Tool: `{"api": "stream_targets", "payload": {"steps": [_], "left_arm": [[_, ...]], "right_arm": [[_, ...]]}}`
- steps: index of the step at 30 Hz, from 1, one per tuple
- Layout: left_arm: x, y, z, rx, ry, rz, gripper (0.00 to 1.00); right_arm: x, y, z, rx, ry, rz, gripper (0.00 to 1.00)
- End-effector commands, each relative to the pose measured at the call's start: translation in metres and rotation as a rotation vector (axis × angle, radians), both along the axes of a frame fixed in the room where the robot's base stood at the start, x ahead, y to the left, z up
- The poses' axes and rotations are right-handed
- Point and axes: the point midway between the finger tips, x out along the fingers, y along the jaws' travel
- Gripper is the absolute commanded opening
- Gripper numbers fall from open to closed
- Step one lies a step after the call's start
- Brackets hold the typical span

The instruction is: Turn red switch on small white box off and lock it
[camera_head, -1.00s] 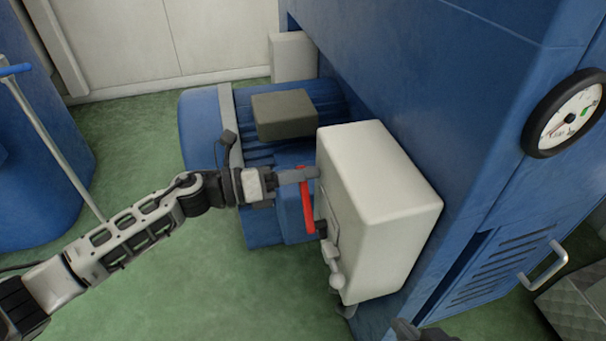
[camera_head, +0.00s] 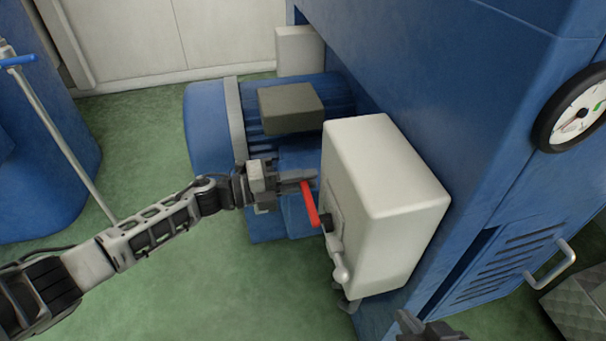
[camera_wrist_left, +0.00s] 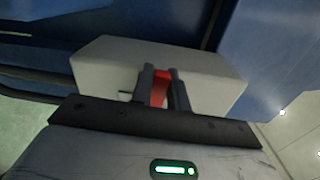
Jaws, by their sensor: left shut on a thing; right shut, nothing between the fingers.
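The small white box (camera_head: 385,210) is fixed to the side of the blue machine. Its red switch handle (camera_head: 310,205) sticks out from the left face, slanting up and toward the left. My left gripper (camera_head: 308,183) is shut on the upper end of the red handle. In the left wrist view the red handle (camera_wrist_left: 160,88) sits between the two dark fingers (camera_wrist_left: 161,92), with the white box (camera_wrist_left: 105,68) behind. A grey metal lever with a rounded end (camera_head: 341,265) hangs below the switch on the same face. My right gripper (camera_head: 405,325) shows only partly at the bottom edge, away from the box.
A blue motor (camera_head: 205,125) with a grey terminal box (camera_head: 290,108) stands behind the gripper. The blue machine (camera_head: 450,100) with a gauge (camera_head: 575,118) and door handle (camera_head: 552,265) fills the right. Green floor (camera_head: 230,290) is open in front of the box.

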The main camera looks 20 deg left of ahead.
Motion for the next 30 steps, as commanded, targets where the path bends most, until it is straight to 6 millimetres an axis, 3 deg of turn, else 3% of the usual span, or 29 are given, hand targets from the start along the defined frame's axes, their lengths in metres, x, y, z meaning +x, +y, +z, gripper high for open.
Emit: {"api": "stream_targets", "payload": {"steps": [22, 23, 24, 30], "left_arm": [[-0.0008, 0.0001, -0.0098, -0.041, 0.078, -0.001, 0.00], [-0.0008, 0.0001, -0.0099, -0.041, 0.078, -0.001, 0.25], [-0.0008, 0.0001, -0.0099, -0.041, 0.078, 0.000, 0.36], [-0.0003, 0.0001, -0.0087, -0.039, 0.073, 0.000, 0.38]], "right_arm": [[-0.0014, 0.0002, -0.0009, -0.001, -0.001, 0.003, 0.00], [-0.0014, 0.0002, -0.0009, -0.001, -0.001, 0.003, 0.00], [-0.0014, 0.0002, -0.0009, -0.001, -0.001, 0.003, 0.00], [-0.0015, 0.0002, -0.0009, -0.001, -0.001, 0.003, 0.00]]}}
